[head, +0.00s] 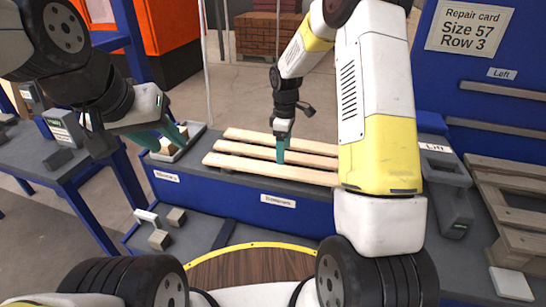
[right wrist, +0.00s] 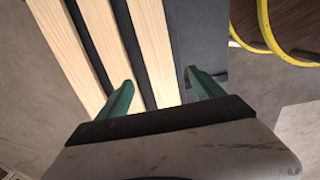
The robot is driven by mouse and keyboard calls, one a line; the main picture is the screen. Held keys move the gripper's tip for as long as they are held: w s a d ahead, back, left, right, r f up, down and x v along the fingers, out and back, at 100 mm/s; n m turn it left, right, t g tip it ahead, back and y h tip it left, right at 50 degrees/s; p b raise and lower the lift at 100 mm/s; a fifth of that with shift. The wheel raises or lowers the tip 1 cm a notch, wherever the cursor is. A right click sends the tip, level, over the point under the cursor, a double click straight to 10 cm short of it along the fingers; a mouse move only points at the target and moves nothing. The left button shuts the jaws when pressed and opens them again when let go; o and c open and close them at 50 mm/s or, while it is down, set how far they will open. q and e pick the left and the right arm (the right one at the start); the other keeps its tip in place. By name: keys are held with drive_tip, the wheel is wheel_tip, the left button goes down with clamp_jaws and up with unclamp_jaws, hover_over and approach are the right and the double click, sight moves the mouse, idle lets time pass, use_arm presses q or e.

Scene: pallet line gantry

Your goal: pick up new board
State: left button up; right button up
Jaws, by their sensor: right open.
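New boards are three pale wooden planks lying side by side on the grey-topped blue bench: a far one (head: 245,135), a middle one (head: 235,149) and a near one (head: 225,163). My right gripper (head: 281,150) points down at them in the head view. In the right wrist view its green fingers (right wrist: 163,92) are apart, with the near board (right wrist: 152,45) showing between them; whether they touch it I cannot tell. My left gripper (head: 165,138) has green fingers apart, in front of a small tray (head: 197,131), well left of the boards.
A grey case-like tool (head: 452,190) and a slatted wooden pallet (head: 510,188) are at the right. A blue panel holds a repair card (head: 470,27) reading Size 57, Row 3. Small blocks (head: 158,240) lie on a lower surface at left. A second blue table (head: 60,170) stands far left.

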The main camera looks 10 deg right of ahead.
sight(283, 170)
wheel_tip(283, 170, down, 8)
drive_tip(key=shift+w+r, duration=0.1)
drive_tip(key=shift+r, duration=0.05)
clamp_jaws()
idle(0.5)
